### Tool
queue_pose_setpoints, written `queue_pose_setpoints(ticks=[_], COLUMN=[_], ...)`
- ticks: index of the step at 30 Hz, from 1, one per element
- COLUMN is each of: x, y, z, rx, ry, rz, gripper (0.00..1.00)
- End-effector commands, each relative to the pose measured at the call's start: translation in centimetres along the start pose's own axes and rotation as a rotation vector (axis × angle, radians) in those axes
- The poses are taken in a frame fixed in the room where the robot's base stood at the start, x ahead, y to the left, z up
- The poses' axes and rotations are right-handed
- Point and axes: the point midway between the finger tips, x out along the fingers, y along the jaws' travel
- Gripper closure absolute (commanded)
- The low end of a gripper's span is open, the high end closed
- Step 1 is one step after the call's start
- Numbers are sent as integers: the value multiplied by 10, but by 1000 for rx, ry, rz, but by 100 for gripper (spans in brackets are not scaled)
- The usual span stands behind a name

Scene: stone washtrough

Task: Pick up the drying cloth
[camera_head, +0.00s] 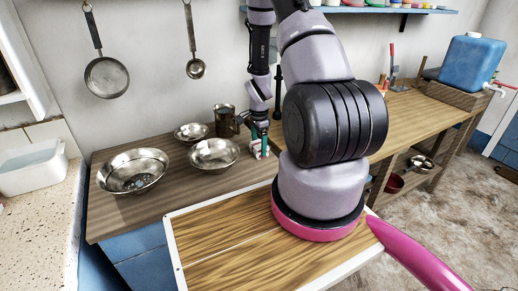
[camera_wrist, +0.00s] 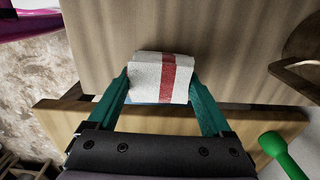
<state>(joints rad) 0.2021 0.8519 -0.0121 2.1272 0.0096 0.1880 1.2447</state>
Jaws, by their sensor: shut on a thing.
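The drying cloth (camera_wrist: 150,75) is a small white folded piece with a red stripe and a bit of blue along its lower edge. In the wrist view it sits between the two green fingers of my gripper (camera_wrist: 160,82), which is shut on it. In the head view my gripper (camera_head: 259,140) points down at the wooden counter, and the cloth (camera_head: 258,150) shows partly behind the fingers. I cannot tell whether the cloth touches the counter.
Metal bowls (camera_head: 214,154) and a dark metal mug (camera_head: 226,121) stand left of my gripper on the wooden counter (camera_head: 200,190). A pan (camera_head: 107,74) and a ladle (camera_head: 196,68) hang on the wall. A blue water container (camera_head: 472,66) stands far right. A green-handled object (camera_wrist: 283,153) shows in the wrist view.

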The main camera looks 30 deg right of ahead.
Motion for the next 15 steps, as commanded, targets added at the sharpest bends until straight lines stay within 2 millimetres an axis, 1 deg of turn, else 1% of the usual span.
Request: queue_pose_setpoints(ticks=[4, 8, 15], x=[-5, -20, -69], y=[0, -1, -1], z=[0, 0, 0], rx=[1, 1, 0], ry=[1, 1, 2], rz=[-1, -4, -5], gripper=[69, 69, 69])
